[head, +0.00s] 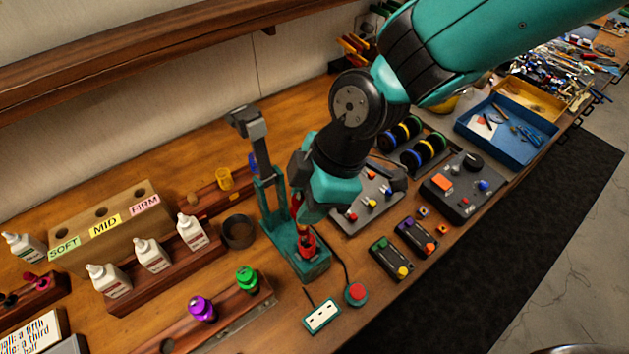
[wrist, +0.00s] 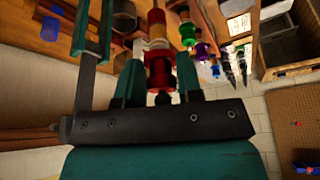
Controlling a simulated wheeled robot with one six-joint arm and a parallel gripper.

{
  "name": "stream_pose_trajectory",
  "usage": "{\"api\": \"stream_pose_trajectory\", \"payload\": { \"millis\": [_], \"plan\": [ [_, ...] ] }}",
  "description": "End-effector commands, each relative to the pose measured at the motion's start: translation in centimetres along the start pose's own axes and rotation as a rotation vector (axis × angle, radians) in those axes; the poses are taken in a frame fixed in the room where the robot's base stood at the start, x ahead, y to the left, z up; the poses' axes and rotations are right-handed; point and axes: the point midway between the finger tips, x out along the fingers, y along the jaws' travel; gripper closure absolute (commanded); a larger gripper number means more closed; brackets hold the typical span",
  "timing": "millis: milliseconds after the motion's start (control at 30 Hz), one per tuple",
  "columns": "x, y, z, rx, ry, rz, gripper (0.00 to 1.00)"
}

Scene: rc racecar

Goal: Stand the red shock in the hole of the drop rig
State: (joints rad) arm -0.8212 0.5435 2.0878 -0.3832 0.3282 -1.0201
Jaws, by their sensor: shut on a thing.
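The red shock (head: 307,244) is upright or nearly so over the base of the teal drop rig (head: 282,238). My gripper (head: 304,222) reaches down from above, beside the rig's post, and is shut on the shock. In the wrist view the shock (wrist: 158,68) is between the two teal fingers of my gripper (wrist: 159,82), and the rig's teal uprights (wrist: 92,35) stand close at left. The rig's hole is hidden by the shock and gripper. I cannot tell whether the shock's lower end is in it or just above.
A purple shock (head: 202,309) and a green shock (head: 247,279) stand in a wooden rack (head: 237,312) at front left. A red button (head: 355,293) and a white display box (head: 322,316) are before the rig.

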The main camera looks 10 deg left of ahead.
Motion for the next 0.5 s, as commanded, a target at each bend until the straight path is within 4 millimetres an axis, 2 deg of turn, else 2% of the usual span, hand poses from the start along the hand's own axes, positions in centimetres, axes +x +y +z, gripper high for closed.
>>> {"api": "stream_pose_trajectory", "payload": {
  "millis": [200,500],
  "plan": [
    [0.79,-0.04,0.32,0.000,0.000,0.000,0.91],
    [0.80,-0.02,0.34,0.000,0.000,0.001,0.91]
  ]
}}
